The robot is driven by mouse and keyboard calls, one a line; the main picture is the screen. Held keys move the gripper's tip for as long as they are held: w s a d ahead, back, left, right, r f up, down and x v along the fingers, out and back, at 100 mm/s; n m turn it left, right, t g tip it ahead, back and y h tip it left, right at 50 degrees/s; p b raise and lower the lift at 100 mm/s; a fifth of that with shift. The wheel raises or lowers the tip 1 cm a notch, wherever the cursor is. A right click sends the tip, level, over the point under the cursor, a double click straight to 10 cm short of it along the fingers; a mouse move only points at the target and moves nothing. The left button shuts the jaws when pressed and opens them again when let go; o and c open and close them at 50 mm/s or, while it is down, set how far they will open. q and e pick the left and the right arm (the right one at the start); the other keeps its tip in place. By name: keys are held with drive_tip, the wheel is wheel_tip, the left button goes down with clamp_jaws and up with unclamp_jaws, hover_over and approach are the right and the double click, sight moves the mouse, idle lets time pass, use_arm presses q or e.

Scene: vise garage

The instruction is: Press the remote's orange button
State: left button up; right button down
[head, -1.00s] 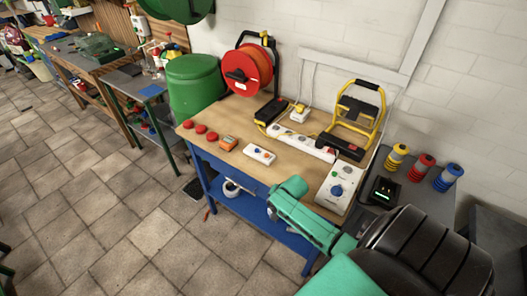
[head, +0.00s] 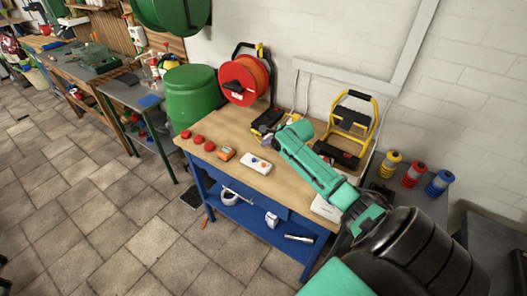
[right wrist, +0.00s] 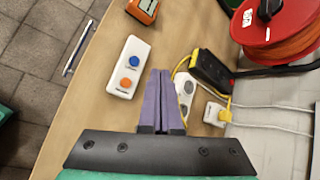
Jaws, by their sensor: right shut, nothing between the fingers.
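The white remote (head: 256,164) lies on the wooden top of the blue workbench, left of my right arm in the head view. In the right wrist view the remote (right wrist: 118,66) shows a blue button (right wrist: 131,61) and an orange button (right wrist: 126,82), the orange one nearer my gripper. My right gripper (right wrist: 162,75) is shut and empty, its purple fingers to the right of the remote and apart from it. In the head view the right gripper (head: 267,142) is small, above the bench behind the remote. My left gripper is not in view.
An orange device (head: 226,153) and several red knobs (head: 197,141) stand left of the remote. A power strip (right wrist: 184,92) and black box (right wrist: 211,70) lie right of the fingers. A cable reel (head: 244,80) and yellow work lamp (head: 352,120) stand at the back.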

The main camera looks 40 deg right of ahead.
drive_tip(key=shift+f, duration=0.1)
drive_tip(key=b, duration=0.8)
hover_over(264, 165)
drive_tip(key=s, duration=0.1)
wheel_tip(264, 165, down, 7)
drive_tip(key=shift+d+r, duration=0.1)
drive_tip(key=shift+d, duration=0.05)
drive_tip(key=shift+f, duration=0.9)
drive_tip(key=shift+f, duration=0.1)
idle(0.3)
drive_tip(key=shift+f, duration=0.3)
